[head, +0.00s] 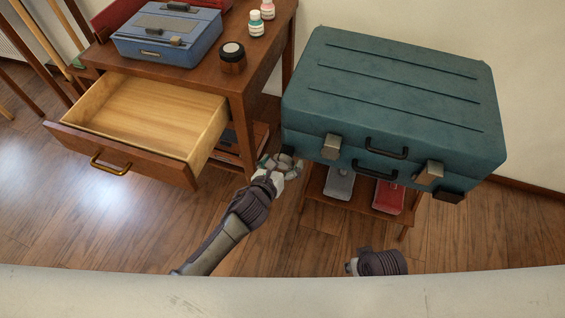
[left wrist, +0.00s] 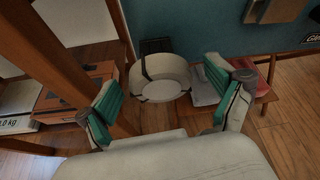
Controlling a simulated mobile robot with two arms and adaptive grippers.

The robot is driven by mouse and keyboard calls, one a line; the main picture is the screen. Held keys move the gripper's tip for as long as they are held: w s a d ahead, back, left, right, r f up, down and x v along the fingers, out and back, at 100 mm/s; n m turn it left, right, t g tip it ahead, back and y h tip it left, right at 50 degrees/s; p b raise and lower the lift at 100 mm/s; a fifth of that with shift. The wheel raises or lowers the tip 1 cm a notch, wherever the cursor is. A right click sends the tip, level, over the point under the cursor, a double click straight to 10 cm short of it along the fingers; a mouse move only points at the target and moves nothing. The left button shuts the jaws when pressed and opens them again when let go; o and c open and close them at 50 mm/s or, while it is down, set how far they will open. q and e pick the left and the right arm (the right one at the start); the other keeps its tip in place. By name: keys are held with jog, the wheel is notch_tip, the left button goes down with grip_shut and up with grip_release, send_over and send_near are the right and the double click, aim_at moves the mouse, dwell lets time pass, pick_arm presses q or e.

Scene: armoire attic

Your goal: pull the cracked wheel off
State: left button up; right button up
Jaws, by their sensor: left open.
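A pale round wheel (left wrist: 162,82) with dark crack-like lines shows in the left wrist view, beside a black corner piece (left wrist: 155,46) of the teal suitcase (head: 395,85). In the head view my gripper largely hides this spot. My left gripper (head: 280,163) is at the suitcase's lower left corner. In the left wrist view its green-padded fingers (left wrist: 160,70) are spread, one on each side of the wheel, with gaps showing. My right arm ends low in the head view; only a bit of its gripper (head: 351,267) shows.
The suitcase lies on a low wooden stand (head: 340,208) with a grey item (head: 339,184) and a red item (head: 388,197) on its shelf. Left is a desk with an open, empty drawer (head: 150,110), a blue case (head: 168,35) and small jars. Floor in front is clear.

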aim_at(283, 168)
pick_arm(q)
jog(key=shift+w, duration=0.15)
pick_arm(e)
jog(key=shift+r, duration=0.2)
pick_arm(q)
jog(key=c, duration=1.2)
jog(key=shift+s, duration=0.2)
jog(key=shift+c, duration=0.2)
jog(key=shift+s, duration=0.2)
jog(key=shift+s+a+p, duration=0.3)
jog(key=shift+s+p, duration=0.2)
jog(key=shift+s, duration=0.25)
pick_arm(e)
jog(key=shift+s+f, duration=0.15)
jog(key=shift+f, duration=1.2)
pick_arm(q)
jog(key=shift+s, duration=0.1)
pick_arm(e)
jog(key=shift+f, duration=0.15)
